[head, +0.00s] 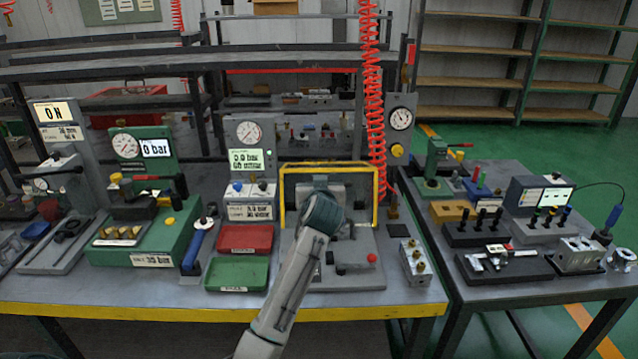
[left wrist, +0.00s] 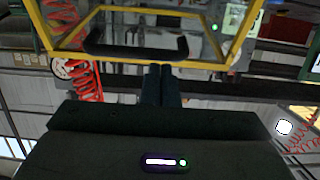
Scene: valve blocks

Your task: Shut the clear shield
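The clear shield (head: 376,196) with a yellow frame stands raised over the grey fixture in the middle of the bench. In the left wrist view its yellow frame (left wrist: 215,66) crosses the top, with a dark bar handle (left wrist: 135,49) along its near edge. My left gripper (left wrist: 161,72) has its two fingers together with no visible gap. Its tips are just by the handle and frame edge; I cannot tell whether they touch. In the head view my left wrist (head: 322,212) covers part of the shield and hides the fingertips. My right gripper is not in view.
The grey fixture plate (head: 350,275) carries a small lever with a red knob (head: 372,257). Red (head: 245,238) and green (head: 237,274) trays lie to its left. A valve block (head: 415,262) stands to its right. A coiled red hose (head: 372,100) hangs behind the shield's right side.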

